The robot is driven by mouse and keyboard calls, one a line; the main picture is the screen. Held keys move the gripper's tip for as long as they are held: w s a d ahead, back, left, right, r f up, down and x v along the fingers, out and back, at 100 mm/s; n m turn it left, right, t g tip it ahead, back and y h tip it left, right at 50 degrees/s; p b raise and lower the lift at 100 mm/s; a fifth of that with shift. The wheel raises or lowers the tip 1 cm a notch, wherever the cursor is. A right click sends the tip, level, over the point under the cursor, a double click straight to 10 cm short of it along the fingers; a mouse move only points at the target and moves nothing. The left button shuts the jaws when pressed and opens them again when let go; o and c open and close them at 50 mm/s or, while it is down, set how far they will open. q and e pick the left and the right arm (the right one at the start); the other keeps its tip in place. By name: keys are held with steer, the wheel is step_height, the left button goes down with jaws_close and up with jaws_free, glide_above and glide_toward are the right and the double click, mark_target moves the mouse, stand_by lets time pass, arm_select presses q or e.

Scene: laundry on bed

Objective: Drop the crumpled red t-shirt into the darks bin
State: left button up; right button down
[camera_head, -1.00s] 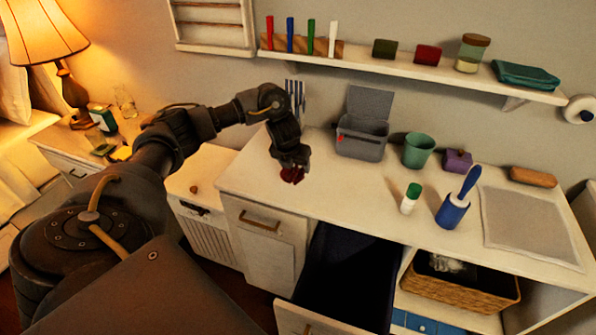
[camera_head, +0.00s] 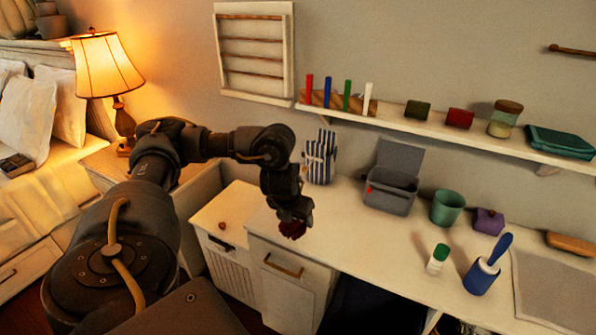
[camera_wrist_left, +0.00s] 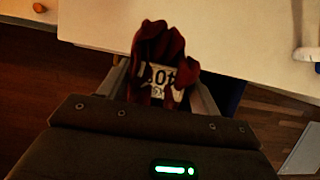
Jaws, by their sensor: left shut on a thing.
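The crumpled red t-shirt (camera_head: 292,230) hangs small and dark red under my left gripper (camera_head: 294,218), in front of the counter's near edge in the head view. In the left wrist view, the shirt (camera_wrist_left: 158,55) with a pale printed patch is pinched between the fingers of my left gripper (camera_wrist_left: 160,88). The dark open pull-out bin (camera_head: 365,308), which looks like the darks bin, is below and right of the gripper, cut by the lower edge. Its inside is mostly hidden. My right gripper is not in view.
The white counter (camera_head: 345,235) holds a grey lidded box (camera_head: 391,190), a green cup (camera_head: 447,208), a green-capped bottle (camera_head: 437,259) and a blue lint roller (camera_head: 482,277). A striped bag (camera_head: 320,160) stands behind my gripper. A lower white cabinet (camera_head: 222,215) is on the left.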

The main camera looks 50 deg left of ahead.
arm_select(q)
steer(key=shift+d, duration=0.1)
steer(key=shift+w+d+n, duration=0.15)
steer(key=shift+d+n, duration=0.35)
steer(key=shift+d, duration=0.05)
steer(key=s+d+r+n+g, duration=0.1)
steer(key=d+r+n+g, duration=0.2)
steer(key=d+n, duration=0.4)
steer(key=d+r+n+g+h, duration=0.1)
steer(key=d+r+n+g, duration=0.2)
steer(key=d+n, duration=0.4)
steer(key=s+d+r+n+g, duration=0.1)
steer(key=d+r+n, duration=0.3)
steer(key=n, duration=1.3)
steer(key=d+g, duration=0.1)
steer(key=d, duration=0.2)
steer(key=shift+s+d+g, duration=0.15)
steer(key=shift+s+g, duration=0.2)
steer(key=shift+g, duration=0.05)
